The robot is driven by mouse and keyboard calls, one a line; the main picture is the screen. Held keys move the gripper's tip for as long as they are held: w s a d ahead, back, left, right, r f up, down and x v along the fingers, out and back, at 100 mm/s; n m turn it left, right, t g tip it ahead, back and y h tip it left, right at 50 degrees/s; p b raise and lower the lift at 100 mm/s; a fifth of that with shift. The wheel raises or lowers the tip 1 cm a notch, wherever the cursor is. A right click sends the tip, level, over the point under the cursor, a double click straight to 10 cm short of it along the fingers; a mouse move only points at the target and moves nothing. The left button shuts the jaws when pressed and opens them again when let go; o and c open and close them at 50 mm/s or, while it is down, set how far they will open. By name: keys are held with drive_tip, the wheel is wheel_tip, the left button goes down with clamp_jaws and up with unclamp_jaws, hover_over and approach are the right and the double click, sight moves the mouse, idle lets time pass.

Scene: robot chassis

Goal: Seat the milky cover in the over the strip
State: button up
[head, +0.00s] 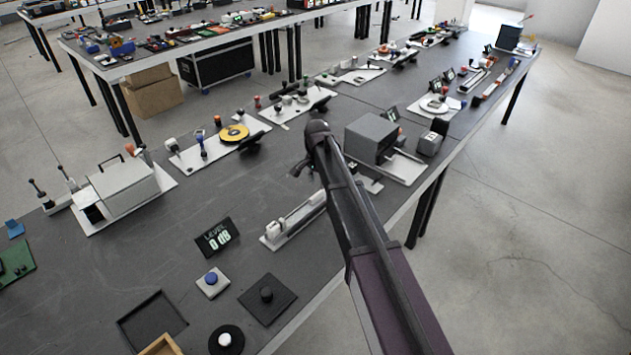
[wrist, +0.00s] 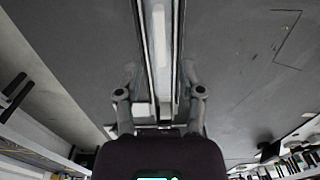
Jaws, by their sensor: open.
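A long, narrow channel fixture (head: 297,217) stands on the dark bench left of my arm. It also shows in the wrist view (wrist: 147,60), running away from my gripper. A long pale bar (wrist: 159,35) lies along its middle. I cannot tell whether this is the milky cover or the strip. Small white blocks (head: 272,230) sit at the fixture's left end. My gripper (wrist: 160,72) is open, with one finger on each side of the channel in the wrist view and nothing clearly held. In the head view my arm hides part of the fixture's right end.
A grey box fixture (head: 371,136) stands behind my arm at the right. A level display (head: 216,237), a blue-button block (head: 213,283) and a dark square pad (head: 267,298) are at the front left.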

sight(317, 194)
wheel_tip(317, 194, up, 6)
drive_tip(key=p, duration=0.5)
idle(0.9)
drive_tip(key=s+d+n, duration=0.7)
drive_tip(key=s+d, duration=1.5)
drive_tip(key=s, duration=0.4)
drive_tip(key=shift+d+n, duration=0.25)
drive_tip(key=shift+n, duration=0.05)
idle(0.7)
